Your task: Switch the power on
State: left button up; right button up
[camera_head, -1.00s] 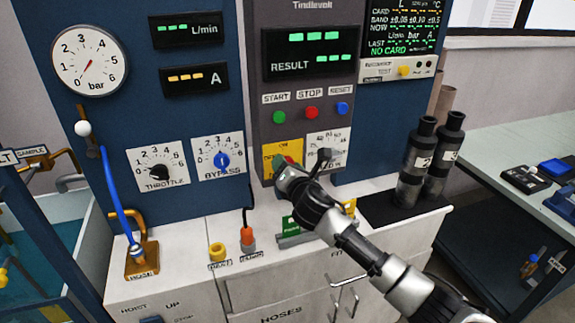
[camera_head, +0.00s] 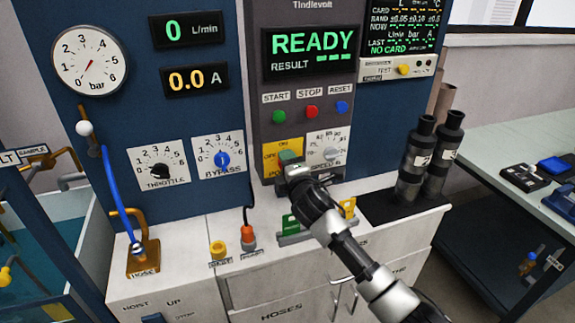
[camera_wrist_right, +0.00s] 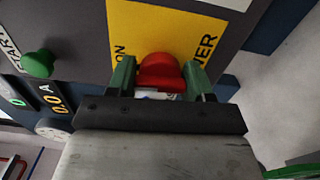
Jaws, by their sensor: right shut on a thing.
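The yellow power plate (camera_head: 269,153) is on the grey panel, below the START button. In the right wrist view, the plate (camera_wrist_right: 140,22) carries a red knob (camera_wrist_right: 160,66) and the word ON is partly readable. My right gripper (camera_head: 290,160) is at the plate and mostly hides the knob in the head view. In the wrist view, the green fingers of this gripper (camera_wrist_right: 162,78) are on either side of the red knob, shut on it. The panel display (camera_head: 311,47) reads READY. My left gripper is not in view.
START (camera_head: 279,117), STOP (camera_head: 311,112) and RESET (camera_head: 342,107) buttons are just above my right gripper. A speed dial (camera_head: 328,146) is close to its right. Two black cylinders (camera_head: 412,165) stand on the counter to the right.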

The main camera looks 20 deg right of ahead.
jog(key=shift+m, duration=0.5)
jog(key=o, duration=0.9)
jog(key=shift+o, duration=0.2)
jog(key=shift+s, duration=0.15)
jog(key=s+b, duration=0.1)
jog(key=s, duration=0.9)
jog(key=shift+s+d, duration=0.2)
jog(key=shift+s, duration=0.1)
